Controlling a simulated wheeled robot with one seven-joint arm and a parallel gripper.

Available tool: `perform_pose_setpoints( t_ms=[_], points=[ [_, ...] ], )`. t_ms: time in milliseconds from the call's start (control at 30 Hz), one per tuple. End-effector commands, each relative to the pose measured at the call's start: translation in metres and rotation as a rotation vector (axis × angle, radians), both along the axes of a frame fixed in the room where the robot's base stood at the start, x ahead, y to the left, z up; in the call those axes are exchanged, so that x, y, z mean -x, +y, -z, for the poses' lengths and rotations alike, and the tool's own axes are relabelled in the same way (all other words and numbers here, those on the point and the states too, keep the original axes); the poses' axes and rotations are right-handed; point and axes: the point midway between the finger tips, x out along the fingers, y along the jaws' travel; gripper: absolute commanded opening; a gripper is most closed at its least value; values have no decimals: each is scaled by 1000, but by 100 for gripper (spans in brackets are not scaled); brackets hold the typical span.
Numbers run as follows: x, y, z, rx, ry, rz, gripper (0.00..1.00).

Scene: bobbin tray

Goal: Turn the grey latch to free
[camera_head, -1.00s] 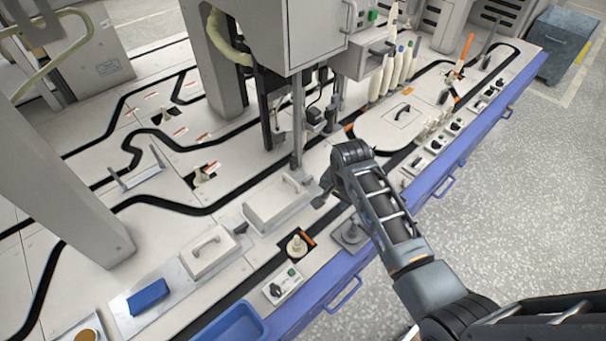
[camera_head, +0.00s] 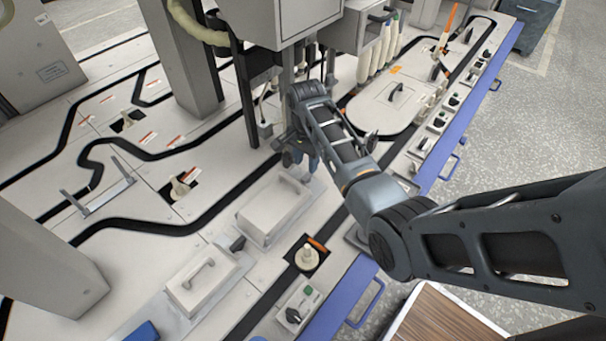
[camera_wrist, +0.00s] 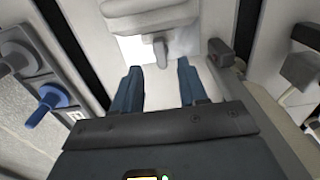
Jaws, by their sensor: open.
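My gripper (camera_wrist: 158,78) shows in the wrist view with its two blue fingers apart and nothing held between them. In the head view my gripper (camera_head: 298,160) is partly hidden by my arm, over the far end of a long white cover (camera_head: 268,215). A dark grey block (camera_wrist: 220,52), which may be the grey latch, stands just right of the right finger in the wrist view. A small light grey tab (camera_wrist: 160,50) lies ahead, between the fingers. I cannot tell for sure which piece is the latch, or whether the fingers touch anything.
A panel with a blue knob (camera_wrist: 46,102) lies left in the wrist view. A handled white lid (camera_head: 208,280) and a bobbin-like white peg (camera_head: 307,256) lie nearer in the head view. A grey post (camera_head: 180,60) and the overhead housing (camera_head: 285,20) stand close by.

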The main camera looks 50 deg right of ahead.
Motion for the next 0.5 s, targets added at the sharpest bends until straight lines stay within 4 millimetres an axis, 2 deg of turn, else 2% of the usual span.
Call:
perform_pose_setpoints(
  t_ms=[33, 200, 333, 500],
  points=[
    [1, 0, 13, -1, 2, 0, 43],
    [0, 0, 39, 0, 1, -1, 43],
    [0, 0, 50, 0, 1, -1, 43],
    [0, 0, 56, 1, -1, 0, 43]
  ],
)
